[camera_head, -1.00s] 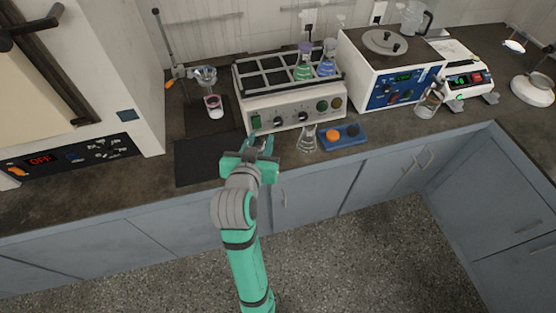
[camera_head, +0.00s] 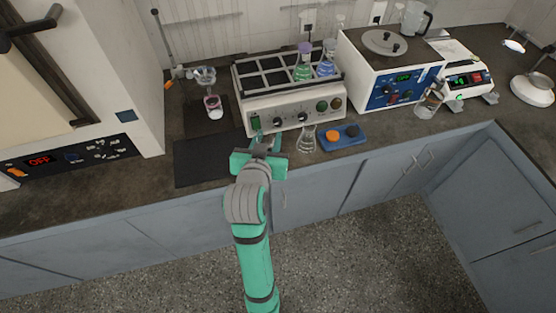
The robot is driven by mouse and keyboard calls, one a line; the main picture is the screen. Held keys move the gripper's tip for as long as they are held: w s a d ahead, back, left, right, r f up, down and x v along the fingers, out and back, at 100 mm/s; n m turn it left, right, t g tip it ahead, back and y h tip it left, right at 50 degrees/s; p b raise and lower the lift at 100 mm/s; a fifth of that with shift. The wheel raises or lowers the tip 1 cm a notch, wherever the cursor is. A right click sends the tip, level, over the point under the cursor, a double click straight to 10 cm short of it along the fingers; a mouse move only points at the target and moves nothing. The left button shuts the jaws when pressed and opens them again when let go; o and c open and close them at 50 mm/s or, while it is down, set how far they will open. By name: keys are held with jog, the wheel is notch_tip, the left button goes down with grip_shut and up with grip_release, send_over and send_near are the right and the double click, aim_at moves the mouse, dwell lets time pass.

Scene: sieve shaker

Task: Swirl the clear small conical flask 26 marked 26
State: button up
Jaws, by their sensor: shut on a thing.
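My gripper (camera_head: 266,140) is in front of the shaker's left half, over the counter near the right end of the dark mat. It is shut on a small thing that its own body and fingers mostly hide. This appears to be the clear small conical flask, but I cannot read a mark on it. Another clear conical flask (camera_head: 306,139) stands upright on the counter to the right of my gripper, apart from it. No number can be read on that one either.
The sieve shaker (camera_head: 290,115) stands behind my gripper, with a green flask (camera_head: 303,71) and a blue flask (camera_head: 327,66) on top. A blue tray (camera_head: 345,143) lies at right. The dark mat (camera_head: 205,162) at left is bare.

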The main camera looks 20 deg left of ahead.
jog(key=shift+s+a, duration=0.95)
jog(key=shift+s, duration=0.05)
jog(key=shift+w+d, duration=0.15)
jog(key=shift+d, duration=0.9)
jog(key=shift+w+d, duration=0.15)
jog(key=shift+d, duration=0.85)
